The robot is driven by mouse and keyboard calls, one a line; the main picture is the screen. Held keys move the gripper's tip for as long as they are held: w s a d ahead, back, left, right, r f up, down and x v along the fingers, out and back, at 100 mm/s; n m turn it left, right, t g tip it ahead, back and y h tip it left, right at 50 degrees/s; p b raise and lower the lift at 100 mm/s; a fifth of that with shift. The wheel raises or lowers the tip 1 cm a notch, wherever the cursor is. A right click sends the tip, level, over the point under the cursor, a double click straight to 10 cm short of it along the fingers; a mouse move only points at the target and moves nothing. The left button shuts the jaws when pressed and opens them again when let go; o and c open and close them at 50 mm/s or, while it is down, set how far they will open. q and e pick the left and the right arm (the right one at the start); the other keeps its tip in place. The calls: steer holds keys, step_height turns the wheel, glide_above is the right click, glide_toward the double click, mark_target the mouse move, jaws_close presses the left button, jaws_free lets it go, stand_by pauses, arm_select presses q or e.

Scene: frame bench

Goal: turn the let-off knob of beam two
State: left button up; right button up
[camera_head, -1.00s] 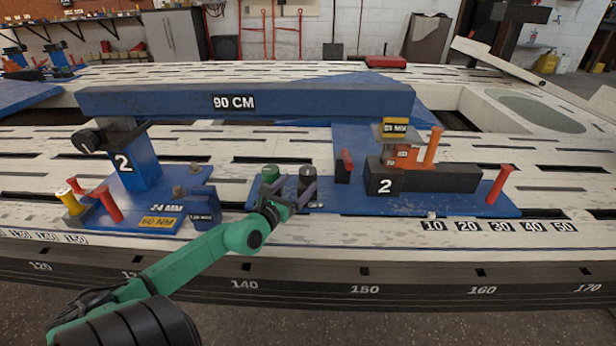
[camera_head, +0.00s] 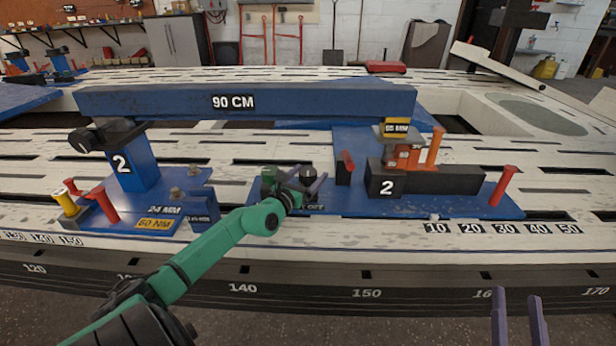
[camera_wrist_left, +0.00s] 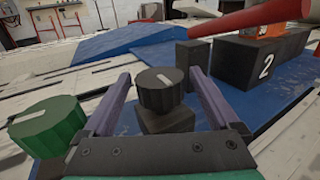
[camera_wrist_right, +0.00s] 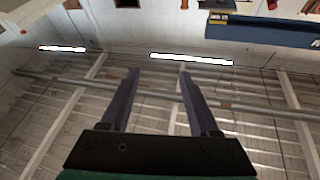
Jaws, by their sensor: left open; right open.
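The black knob (camera_head: 308,173) has a pale pointer mark on top, clear in the left wrist view (camera_wrist_left: 160,88). It stands on a dark block on the blue plate of station 2, by a label that seems to end in "OFF". My left gripper (camera_head: 307,181) is open, its fingers on either side of the knob; I cannot tell whether they touch it. A green knob (camera_wrist_left: 48,126) stands outside the fingers, to the left; it also shows in the head view (camera_head: 268,176). My right gripper (camera_head: 516,294) is open and empty in front of the bench.
The blue 90 CM beam (camera_head: 300,103) spans two supports marked 2. A blue plate with red and yellow pegs (camera_head: 130,221) lies left. The slotted white bench has clear room in front.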

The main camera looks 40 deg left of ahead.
arm_select(q)
steer(key=c, duration=1.4)
steer(key=shift+o, duration=0.2)
